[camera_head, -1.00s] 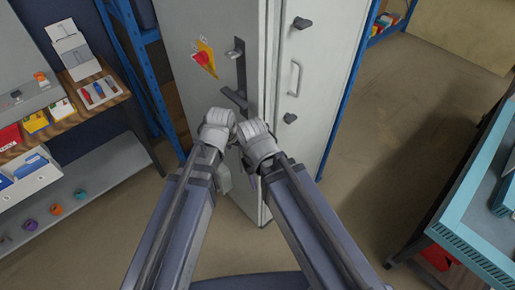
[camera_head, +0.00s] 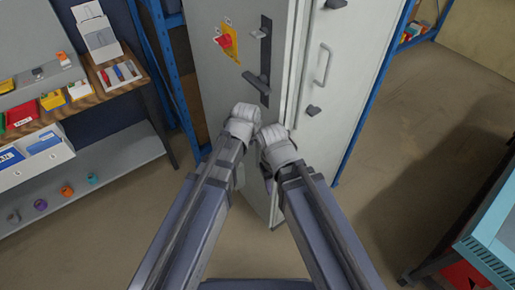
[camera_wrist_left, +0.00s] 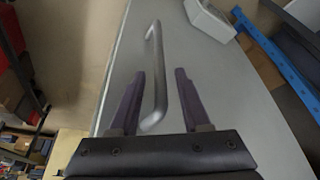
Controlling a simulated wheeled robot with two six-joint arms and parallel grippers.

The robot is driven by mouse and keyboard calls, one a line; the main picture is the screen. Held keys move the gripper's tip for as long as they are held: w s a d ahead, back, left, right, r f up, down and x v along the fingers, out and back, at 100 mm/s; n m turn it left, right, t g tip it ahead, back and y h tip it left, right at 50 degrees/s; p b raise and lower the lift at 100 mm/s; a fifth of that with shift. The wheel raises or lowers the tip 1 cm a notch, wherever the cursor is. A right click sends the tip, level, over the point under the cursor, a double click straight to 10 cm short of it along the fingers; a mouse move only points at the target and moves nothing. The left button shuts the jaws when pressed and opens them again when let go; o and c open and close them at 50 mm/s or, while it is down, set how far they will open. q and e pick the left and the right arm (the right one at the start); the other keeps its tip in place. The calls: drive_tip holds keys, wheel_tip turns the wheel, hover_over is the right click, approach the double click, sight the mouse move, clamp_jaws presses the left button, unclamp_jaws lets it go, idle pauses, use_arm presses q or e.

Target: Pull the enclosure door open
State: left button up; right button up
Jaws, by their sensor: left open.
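The tall grey enclosure (camera_head: 225,75) stands ahead in the head view. Its left face carries a dark lever handle (camera_head: 258,85) and a red switch (camera_head: 224,41) on a yellow plate. My left gripper (camera_head: 242,115) is in front of that face, below the lever; its fingers are hidden there. In the left wrist view, my left gripper (camera_wrist_left: 160,73) is open, with a grey bar handle (camera_wrist_left: 154,60) running between its two fingers, apparently not clamped. My right gripper (camera_head: 275,143) is beside it, near the enclosure's front edge; its fingers cannot be made out.
The right face has another bar handle (camera_head: 323,65). Blue shelf uprights (camera_head: 176,80) stand close on the left, with a wooden shelf (camera_head: 120,92) of small boxes. A teal-topped bench (camera_head: 490,230) is at the right. Bare floor (camera_head: 400,190) lies between bench and enclosure.

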use_arm(q)
drive_tip(key=shift+f, duration=0.15)
drive_tip(key=shift+c, duration=0.3)
clamp_jaws()
idle(1.1)
